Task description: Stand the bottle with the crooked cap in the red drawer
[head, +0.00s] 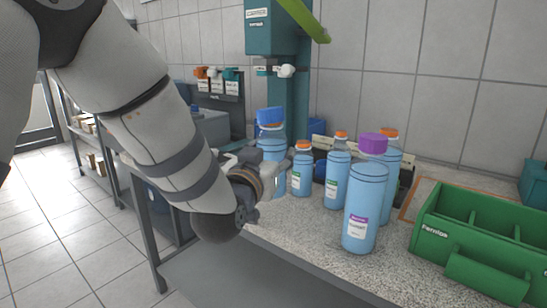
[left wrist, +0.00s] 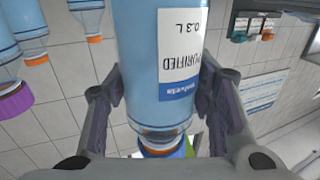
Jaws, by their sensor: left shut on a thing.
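My left gripper (head: 262,172) is shut around the body of a blue bottle with a blue cap (head: 269,116). The cap looks slightly tilted on its neck. In the left wrist view the held bottle (left wrist: 140,70) fills the middle, between the two fingers (left wrist: 160,110), with a white label reading "PURIFIED 0.3 L". The bottle looks upright in the head view. Its lower part is partly hidden by the gripper, so I cannot tell whether it touches the counter. No red drawer shows in either view. My right gripper is not in view.
A purple-capped bottle (head: 361,205) stands at the counter front. Several orange-capped bottles, one of them small (head: 302,170), stand close right of the held bottle. A green divided bin (head: 470,262) is at the right. A teal column (head: 297,100) rises behind.

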